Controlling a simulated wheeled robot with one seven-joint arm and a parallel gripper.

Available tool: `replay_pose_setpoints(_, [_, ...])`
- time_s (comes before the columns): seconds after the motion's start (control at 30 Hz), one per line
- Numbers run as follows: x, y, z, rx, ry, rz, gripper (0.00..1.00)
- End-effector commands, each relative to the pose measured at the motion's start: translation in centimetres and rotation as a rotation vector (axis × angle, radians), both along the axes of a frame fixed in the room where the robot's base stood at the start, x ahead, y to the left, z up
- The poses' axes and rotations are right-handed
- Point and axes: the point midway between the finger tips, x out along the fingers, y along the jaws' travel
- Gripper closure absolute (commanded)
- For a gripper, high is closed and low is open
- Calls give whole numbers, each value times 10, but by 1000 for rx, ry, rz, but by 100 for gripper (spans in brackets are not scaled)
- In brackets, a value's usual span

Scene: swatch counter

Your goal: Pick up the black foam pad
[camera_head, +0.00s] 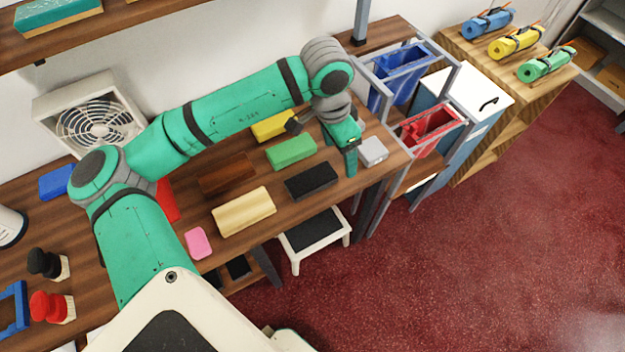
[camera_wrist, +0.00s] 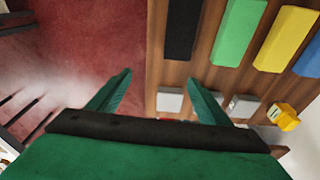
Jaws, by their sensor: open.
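The black foam pad (camera_head: 311,181) lies flat near the front edge of the wooden counter. It also shows at the top of the wrist view (camera_wrist: 182,28), partly cut off by the frame. My gripper (camera_head: 351,162) is just to the right of the pad in the head view, pointing down, near the counter's front edge. In the wrist view my gripper (camera_wrist: 160,76) has its two green fingers spread apart with nothing between them. The pad lies beyond the fingertips, apart from them.
A green block (camera_head: 291,151) lies behind the pad, with a yellow block (camera_head: 272,125) further back. A cream block (camera_head: 244,211) lies left of it, and a light grey block (camera_head: 373,151) right of my gripper. Red (camera_head: 428,131) and blue bins stand right of the counter.

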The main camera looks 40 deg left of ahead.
Motion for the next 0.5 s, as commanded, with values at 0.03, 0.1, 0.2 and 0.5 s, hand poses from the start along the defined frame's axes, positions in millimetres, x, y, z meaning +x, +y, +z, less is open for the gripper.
replay_pose_setpoints(0.03, [-13, 17, 1, 33, 42, 20, 28])
replay_pose_setpoints(0.1, [-27, 33, 2, 63, 89, 38, 28])
replay_pose_setpoints(0.2, [-40, 46, 3, 88, 129, 55, 28])
replay_pose_setpoints(0.5, [-46, 51, -31, 96, 150, 61, 28])
